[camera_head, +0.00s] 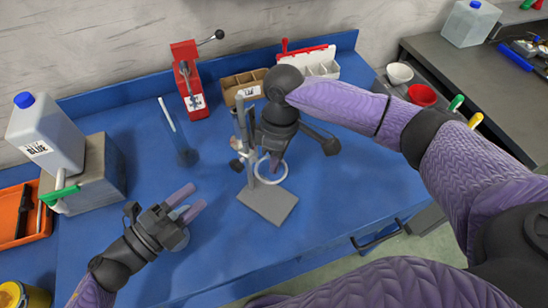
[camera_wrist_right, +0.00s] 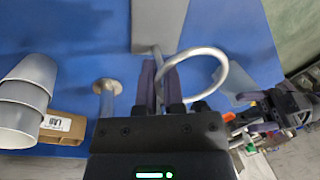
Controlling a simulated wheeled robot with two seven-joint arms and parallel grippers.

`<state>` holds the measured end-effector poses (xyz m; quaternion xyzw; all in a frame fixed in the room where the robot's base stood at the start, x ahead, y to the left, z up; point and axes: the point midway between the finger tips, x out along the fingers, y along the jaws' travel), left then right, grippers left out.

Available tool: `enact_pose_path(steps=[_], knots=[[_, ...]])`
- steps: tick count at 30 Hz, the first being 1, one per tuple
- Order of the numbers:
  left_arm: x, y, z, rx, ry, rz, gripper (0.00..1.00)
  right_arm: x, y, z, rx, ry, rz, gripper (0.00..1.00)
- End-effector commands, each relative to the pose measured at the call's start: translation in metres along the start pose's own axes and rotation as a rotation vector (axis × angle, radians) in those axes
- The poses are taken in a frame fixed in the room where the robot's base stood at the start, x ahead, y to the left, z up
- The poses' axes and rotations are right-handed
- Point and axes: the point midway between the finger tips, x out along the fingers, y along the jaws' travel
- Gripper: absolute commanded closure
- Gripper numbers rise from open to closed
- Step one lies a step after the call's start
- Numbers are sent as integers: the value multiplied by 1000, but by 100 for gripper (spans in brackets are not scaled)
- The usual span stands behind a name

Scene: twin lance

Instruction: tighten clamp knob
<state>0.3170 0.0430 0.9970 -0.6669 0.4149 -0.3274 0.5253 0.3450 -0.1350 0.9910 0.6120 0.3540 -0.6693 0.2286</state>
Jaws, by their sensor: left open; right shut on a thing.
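A lab stand has a grey base plate (camera_head: 268,203) on the blue table, which also shows at the top of the right wrist view (camera_wrist_right: 160,22). A pale support ring (camera_head: 285,177) sits out from its rod; the ring shows large in the right wrist view (camera_wrist_right: 224,75). My right gripper (camera_head: 274,163) is at the stand, beside the rod and over the ring. In the right wrist view its fingers (camera_wrist_right: 160,85) are closed together at the ring's stem; the clamp knob is hidden between them.
A red press (camera_head: 187,80), a cardboard box (camera_head: 243,86) and a white bin (camera_head: 321,65) stand at the back. A jug (camera_head: 42,130) is far left. The front right tabletop is clear.

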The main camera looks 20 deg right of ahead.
Motion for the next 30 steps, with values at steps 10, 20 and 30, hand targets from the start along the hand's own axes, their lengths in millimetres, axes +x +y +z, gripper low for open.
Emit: enact_pose_path(steps=[10,20,30], knots=[[-35,8,-15,-1029,41,24,43,0,0,0,0,1,0,100],[-10,3,-10,-1571,-11,-22,43,0,0,0,0,1,0,100],[75,2,-8,-1569,-10,-22,43,0,0,0,0,1,0,100]])
